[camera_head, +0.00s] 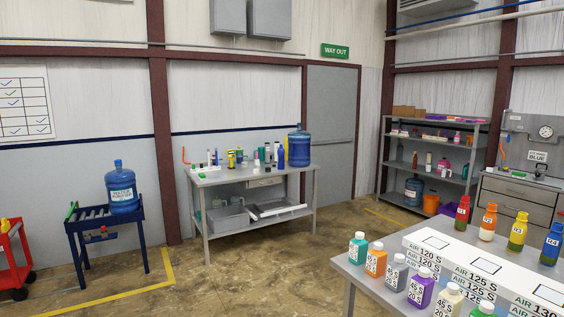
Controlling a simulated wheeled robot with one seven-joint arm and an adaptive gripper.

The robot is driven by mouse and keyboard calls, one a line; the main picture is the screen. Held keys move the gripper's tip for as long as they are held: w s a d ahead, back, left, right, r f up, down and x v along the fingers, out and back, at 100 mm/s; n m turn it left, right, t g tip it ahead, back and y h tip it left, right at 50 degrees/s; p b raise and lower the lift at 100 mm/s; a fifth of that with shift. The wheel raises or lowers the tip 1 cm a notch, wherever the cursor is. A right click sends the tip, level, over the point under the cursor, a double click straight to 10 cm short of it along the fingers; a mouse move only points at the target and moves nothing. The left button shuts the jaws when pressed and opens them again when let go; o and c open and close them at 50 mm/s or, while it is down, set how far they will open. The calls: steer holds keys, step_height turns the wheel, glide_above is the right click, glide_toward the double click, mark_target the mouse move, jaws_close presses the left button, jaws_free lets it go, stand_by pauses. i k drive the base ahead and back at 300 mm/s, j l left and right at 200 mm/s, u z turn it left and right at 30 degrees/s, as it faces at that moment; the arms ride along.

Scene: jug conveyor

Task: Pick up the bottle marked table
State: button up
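No label reading "table" can be made out on any bottle. A near table (350,273) at the bottom right bears a front row of small labelled bottles: teal (357,249), orange (376,260), grey (396,273), purple (421,288), cream (448,301) and green (482,310). Behind a white board (460,262) stand a red bottle (462,212), an orange-red one (488,222), a yellow one (517,232) and a blue one (552,243) marked R4. The last bottles are cut off by the bottom edge. My gripper is not in view.
A large blue jug (122,190) stands on a dark blue roller stand (108,229) at left. A workbench (220,180) with bottles and another blue jug (299,147) is against the wall. Shelves (415,170) stand at back right. The floor (250,275) between is clear.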

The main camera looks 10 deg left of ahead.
mark_target(281, 152)
steer(key=i+j+u, duration=0.4)
steer(key=i, duration=0.4)
steer(key=i+j+u, duration=0.15)
steer(key=i+u, duration=0.3)
steer(key=i, duration=0.35)
steer(key=i+l+u, duration=0.1)
steer(key=i+u, duration=0.3)
steer(key=i, duration=0.4)
steer(key=i+z, duration=0.15)
steer(key=i, duration=0.4)
steer(key=i+z, duration=0.15)
steer(key=i, duration=0.35)
steer(key=i+j+z, duration=0.15)
steer(key=i, duration=0.4)
steer(key=i+j+z, duration=0.15)
steer(key=i, duration=0.35)
steer(key=i+j+z, duration=0.1)
steer(key=i+z, duration=0.4)
steer(key=i, duration=2.05)
steer(key=i+u, duration=0.1)
steer(key=i, duration=0.55)
